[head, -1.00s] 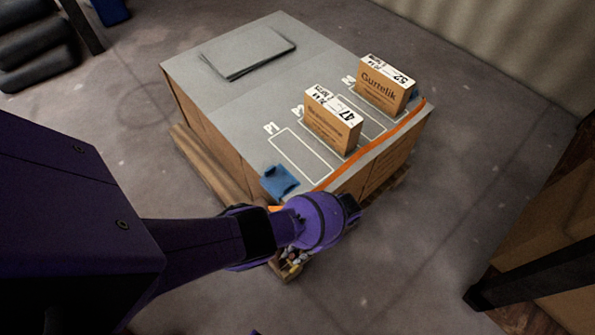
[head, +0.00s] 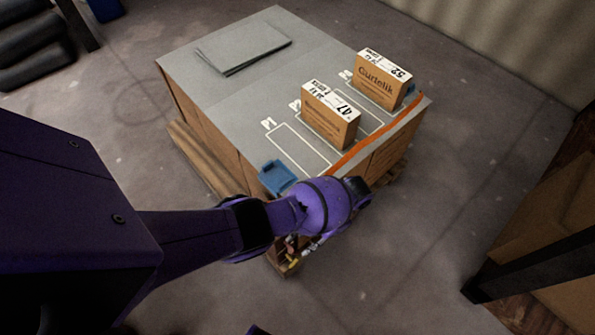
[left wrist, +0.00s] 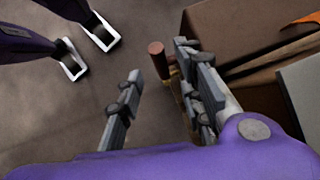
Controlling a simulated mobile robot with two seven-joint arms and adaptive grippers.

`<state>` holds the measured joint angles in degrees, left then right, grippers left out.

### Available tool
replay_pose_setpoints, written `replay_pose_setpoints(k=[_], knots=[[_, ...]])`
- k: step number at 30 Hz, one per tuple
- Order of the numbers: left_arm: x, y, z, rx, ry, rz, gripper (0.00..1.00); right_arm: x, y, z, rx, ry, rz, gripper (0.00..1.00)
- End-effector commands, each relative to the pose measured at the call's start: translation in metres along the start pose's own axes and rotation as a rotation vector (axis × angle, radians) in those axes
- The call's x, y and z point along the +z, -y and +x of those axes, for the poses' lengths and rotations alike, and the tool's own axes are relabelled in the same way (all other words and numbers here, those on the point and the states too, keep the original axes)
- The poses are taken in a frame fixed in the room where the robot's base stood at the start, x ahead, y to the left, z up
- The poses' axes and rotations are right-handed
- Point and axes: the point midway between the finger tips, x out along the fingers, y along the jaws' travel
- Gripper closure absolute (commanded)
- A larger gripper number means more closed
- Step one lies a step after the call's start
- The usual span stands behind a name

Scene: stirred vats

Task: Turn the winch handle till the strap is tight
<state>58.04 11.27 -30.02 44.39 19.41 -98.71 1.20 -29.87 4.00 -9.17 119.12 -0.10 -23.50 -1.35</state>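The orange strap (head: 385,138) runs over the top edge of the boxed load, between blue corner pieces (head: 277,178). A bit of it also shows in the left wrist view (left wrist: 308,17). The winch handle's reddish-brown knob (left wrist: 157,54) shows in the left wrist view, between the finger lines and nearer the right finger. My left gripper (left wrist: 160,92) is open, with a wide gap between its fingers. Whether a finger touches the handle cannot be told. In the head view my purple left wrist hides most of the winch and gripper. My right gripper is not in view.
The load (head: 235,97) stands on a wooden pallet (head: 205,160). Two cartons (head: 331,118) (head: 383,80) and grey sheets (head: 243,50) lie on top. A dark-framed structure (head: 530,265) stands at right. The floor between is clear.

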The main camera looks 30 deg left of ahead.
Motion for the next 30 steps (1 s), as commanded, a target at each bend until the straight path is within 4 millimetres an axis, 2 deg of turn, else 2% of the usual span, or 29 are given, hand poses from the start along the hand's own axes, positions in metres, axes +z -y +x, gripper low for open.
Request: replay_pose_setpoints(k=[1,6,12,22,23,26,28,30], knots=[[-0.001,0.000,-0.013,-0.001,-0.005,0.001,0.66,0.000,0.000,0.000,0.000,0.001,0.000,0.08],[0.000,0.000,-0.046,0.000,-0.002,0.000,0.66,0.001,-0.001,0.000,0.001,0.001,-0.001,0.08],[0.000,0.000,-0.068,-0.001,-0.001,-0.001,0.66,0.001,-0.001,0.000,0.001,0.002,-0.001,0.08],[-0.001,0.000,-0.074,-0.002,-0.002,-0.001,0.66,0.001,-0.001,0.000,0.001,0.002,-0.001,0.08],[-0.001,0.000,-0.074,-0.002,-0.002,-0.001,0.63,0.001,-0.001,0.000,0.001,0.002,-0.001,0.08],[0.005,-0.002,-0.073,0.002,0.005,0.000,0.63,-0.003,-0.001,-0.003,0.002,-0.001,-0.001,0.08],[0.014,-0.013,-0.072,0.025,0.012,0.007,0.63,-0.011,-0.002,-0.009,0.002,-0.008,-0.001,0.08],[0.026,-0.033,-0.075,0.104,0.018,-0.003,0.63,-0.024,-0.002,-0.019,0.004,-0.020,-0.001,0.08]])
